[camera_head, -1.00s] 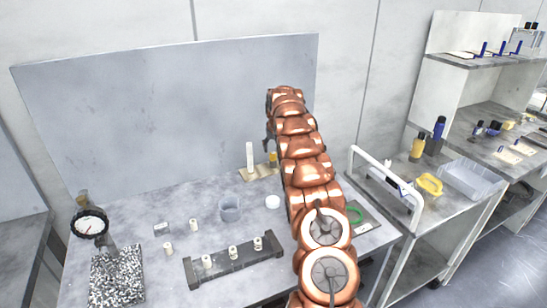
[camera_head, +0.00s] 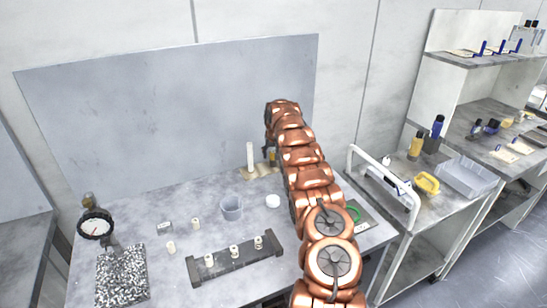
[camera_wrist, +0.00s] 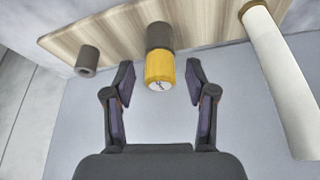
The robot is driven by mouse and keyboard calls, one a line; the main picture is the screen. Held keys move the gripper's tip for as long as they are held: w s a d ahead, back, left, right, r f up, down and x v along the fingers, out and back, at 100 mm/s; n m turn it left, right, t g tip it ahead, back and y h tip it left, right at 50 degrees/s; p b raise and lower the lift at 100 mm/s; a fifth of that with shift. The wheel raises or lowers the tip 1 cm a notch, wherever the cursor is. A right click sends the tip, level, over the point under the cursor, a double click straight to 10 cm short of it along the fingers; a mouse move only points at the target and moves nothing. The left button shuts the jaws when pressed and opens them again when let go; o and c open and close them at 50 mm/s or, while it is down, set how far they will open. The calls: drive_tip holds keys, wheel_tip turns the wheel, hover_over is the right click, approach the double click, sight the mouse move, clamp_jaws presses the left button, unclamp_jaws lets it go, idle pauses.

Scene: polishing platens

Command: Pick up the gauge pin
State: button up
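The gauge pin appears to be the short cylinder with a yellow end and dark grey body (camera_wrist: 159,68), on a wooden board (camera_wrist: 115,40) in the wrist view. My gripper (camera_wrist: 161,76) is open, with one finger on each side of the yellow end. Gaps show between it and both fingers. In the head view the yellow part (camera_head: 272,156) shows beside my arm's far end, partly hidden, above the wooden board (camera_head: 253,173). My fingers are hard to make out there.
A tall white cylinder (camera_wrist: 282,80) stands close to the right finger on the board; a short grey cylinder (camera_wrist: 87,60) is to the left. A panel (camera_head: 170,110) rises behind.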

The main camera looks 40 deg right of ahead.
sight(272, 151)
clamp_jaws()
idle(0.4)
drive_tip(key=shift+r+b, duration=0.7)
drive_tip(key=shift+r, duration=0.05)
drive_tip(key=shift+r+b, duration=0.45)
drive_tip(key=shift+r, duration=0.55)
drive_tip(key=shift+s+a, duration=0.1)
drive_tip(key=shift+a, duration=0.05)
drive_tip(key=shift+a+b, duration=0.1)
drive_tip(key=shift+b, duration=0.2)
drive_tip(key=shift+s+a+b, duration=0.1)
drive_tip(key=shift+s+b, duration=0.05)
drive_tip(key=shift+b, duration=0.15)
